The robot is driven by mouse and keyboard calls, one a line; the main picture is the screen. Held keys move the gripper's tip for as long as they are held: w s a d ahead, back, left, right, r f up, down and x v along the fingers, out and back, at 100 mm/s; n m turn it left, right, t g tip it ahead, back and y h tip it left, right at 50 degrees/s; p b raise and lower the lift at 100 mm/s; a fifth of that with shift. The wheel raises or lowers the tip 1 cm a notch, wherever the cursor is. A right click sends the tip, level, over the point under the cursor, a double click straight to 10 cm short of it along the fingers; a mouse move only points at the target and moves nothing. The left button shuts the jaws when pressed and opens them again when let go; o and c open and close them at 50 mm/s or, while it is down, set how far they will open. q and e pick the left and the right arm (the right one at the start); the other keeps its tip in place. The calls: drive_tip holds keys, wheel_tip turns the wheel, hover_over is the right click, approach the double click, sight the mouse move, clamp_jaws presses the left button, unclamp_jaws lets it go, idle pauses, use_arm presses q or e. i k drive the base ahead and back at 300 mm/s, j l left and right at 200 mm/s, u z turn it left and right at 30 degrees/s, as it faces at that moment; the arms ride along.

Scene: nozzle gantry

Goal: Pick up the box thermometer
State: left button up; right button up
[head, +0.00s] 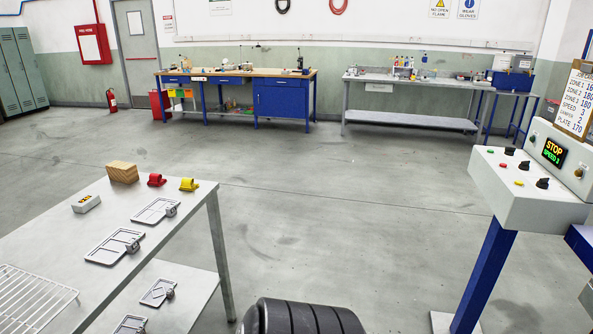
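A small light-grey box with a dark and yellow display, which looks like the box thermometer (86,203), lies on the grey metal table at the left of the head view. It sits near the table's far left edge, in front of a wooden block, with clear table around it. The marks on its display are too small to read. Neither of my grippers shows in the head view.
The metal table (150,228) also bears a wooden block (123,172), a red clip (156,180), a yellow clip (189,184), flat grey frames (115,246) and a wire rack (35,298). A control console (530,190) stands right.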

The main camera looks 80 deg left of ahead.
sight(90, 200)
drive_tip(key=u, duration=4.1)
drive_tip(key=i+l+u, duration=0.1)
drive_tip(key=l, duration=0.4)
drive_tip(key=i+l, duration=0.1)
drive_tip(key=l, duration=0.4)
drive_tip(key=i+l+u, duration=0.15)
drive_tip(key=l, duration=0.35)
